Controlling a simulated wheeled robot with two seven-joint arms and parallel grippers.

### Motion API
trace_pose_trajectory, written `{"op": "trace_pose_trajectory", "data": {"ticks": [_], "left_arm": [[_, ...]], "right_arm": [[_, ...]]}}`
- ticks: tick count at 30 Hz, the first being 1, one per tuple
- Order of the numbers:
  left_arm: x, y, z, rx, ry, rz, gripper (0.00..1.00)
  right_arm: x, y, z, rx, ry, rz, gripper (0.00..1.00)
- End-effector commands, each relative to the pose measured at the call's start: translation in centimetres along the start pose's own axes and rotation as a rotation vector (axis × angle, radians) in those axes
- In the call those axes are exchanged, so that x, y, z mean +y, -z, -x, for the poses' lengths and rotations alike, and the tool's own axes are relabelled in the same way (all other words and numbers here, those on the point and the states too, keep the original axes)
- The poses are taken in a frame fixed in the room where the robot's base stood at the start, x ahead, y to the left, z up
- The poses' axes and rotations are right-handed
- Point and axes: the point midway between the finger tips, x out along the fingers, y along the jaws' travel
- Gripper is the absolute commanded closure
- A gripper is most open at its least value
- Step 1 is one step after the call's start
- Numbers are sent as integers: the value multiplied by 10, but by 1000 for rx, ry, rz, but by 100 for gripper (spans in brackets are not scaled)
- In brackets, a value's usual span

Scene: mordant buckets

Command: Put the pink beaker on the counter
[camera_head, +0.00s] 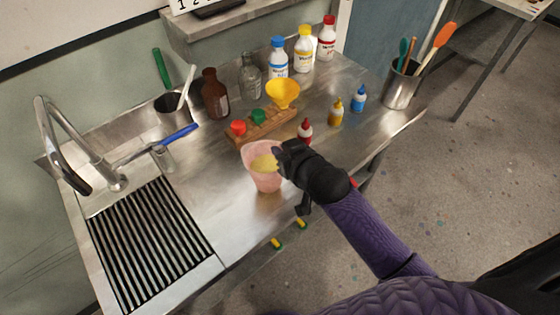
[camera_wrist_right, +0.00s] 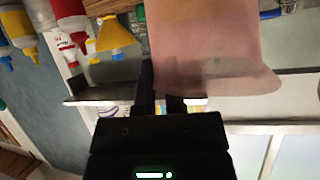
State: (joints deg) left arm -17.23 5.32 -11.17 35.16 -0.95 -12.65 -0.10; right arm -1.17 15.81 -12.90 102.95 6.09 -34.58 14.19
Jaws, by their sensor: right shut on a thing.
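The pink beaker (camera_head: 261,176) is translucent, upright, with something yellowish inside. It shows over the front part of the steel counter (camera_head: 215,190); I cannot tell whether its base touches the counter. My right gripper (camera_head: 282,163) reaches in from the right and is shut on the beaker's right side. In the right wrist view, the beaker (camera_wrist_right: 215,45) appears upside down and fills the upper middle, just beyond my right gripper's fingers (camera_wrist_right: 165,98). My left gripper is not in view.
Left are a sink with tap (camera_head: 75,150) and a ribbed drainer (camera_head: 150,245). Behind the beaker stand a wooden rack (camera_head: 262,130) with a yellow funnel (camera_head: 283,92) and several bottles. A utensil pot (camera_head: 401,88) stands far right. Counter left of the beaker is clear.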

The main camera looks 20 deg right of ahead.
Motion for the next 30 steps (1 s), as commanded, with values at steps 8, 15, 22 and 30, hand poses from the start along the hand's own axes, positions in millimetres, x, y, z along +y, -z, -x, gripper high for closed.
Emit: {"op": "trace_pose_trajectory", "data": {"ticks": [8,15,22,30], "left_arm": [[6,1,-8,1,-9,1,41],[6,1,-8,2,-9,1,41],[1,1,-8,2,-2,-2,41],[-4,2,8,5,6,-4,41]], "right_arm": [[1,-18,-10,1,0,0,100],[1,-18,-10,0,0,0,52],[1,-18,-9,0,0,0,52],[1,-16,30,-2,0,0,52]]}}
